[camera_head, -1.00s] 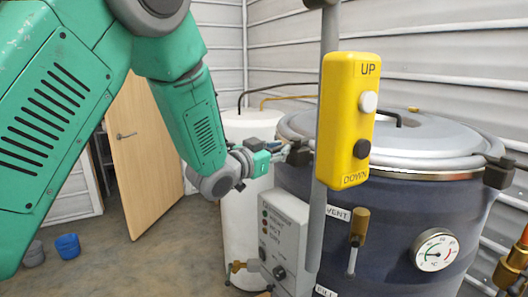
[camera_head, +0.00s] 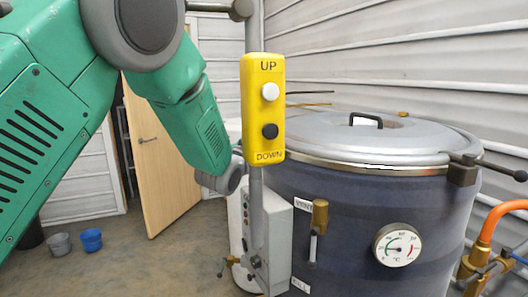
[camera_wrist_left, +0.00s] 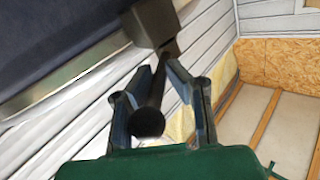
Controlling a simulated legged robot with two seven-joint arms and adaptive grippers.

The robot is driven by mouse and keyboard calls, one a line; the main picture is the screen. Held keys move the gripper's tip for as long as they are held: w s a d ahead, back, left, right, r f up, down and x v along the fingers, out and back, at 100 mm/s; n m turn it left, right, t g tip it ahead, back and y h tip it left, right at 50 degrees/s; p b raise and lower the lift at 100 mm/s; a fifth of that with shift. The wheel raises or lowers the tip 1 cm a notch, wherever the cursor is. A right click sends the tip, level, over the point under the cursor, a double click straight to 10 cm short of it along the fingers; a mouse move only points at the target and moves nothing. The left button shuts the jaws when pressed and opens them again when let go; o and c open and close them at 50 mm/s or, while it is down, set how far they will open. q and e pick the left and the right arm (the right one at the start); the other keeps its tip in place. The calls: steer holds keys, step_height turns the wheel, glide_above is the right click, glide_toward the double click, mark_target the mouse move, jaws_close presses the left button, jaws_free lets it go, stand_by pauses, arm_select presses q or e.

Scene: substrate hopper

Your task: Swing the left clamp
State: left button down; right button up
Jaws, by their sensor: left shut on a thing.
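The left clamp shows in the left wrist view as a dark block (camera_wrist_left: 152,22) at the rim of the dark vessel, with a rod ending in a black ball knob (camera_wrist_left: 147,123). My left gripper (camera_wrist_left: 158,72) has its fingers on both sides of this rod and is shut on it, the knob lying toward the palm. In the head view the left clamp and my left gripper are hidden behind the yellow pendant. The vessel (camera_head: 350,215) has its grey lid (camera_head: 390,145) down. A right clamp (camera_head: 463,170) sits at the rim with its handle pointing right. My right gripper is not in view.
The yellow UP/DOWN pendant (camera_head: 262,110) hangs on a grey pole in front of the vessel. A grey control box (camera_head: 278,235), a brass valve (camera_head: 320,213) and a dial gauge (camera_head: 398,244) are at the vessel's front. A blue bucket (camera_head: 91,240) stands on open floor at left.

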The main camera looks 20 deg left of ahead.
arm_select(q)
steer(key=shift+a, duration=0.8)
steer(key=c, duration=1.6)
jaws_free()
steer(key=shift+w+d+f, duration=0.1)
steer(key=shift+o, duration=0.2)
steer(key=s+d, duration=0.1)
steer(key=s, duration=1)
steer(key=shift+s, duration=0.3)
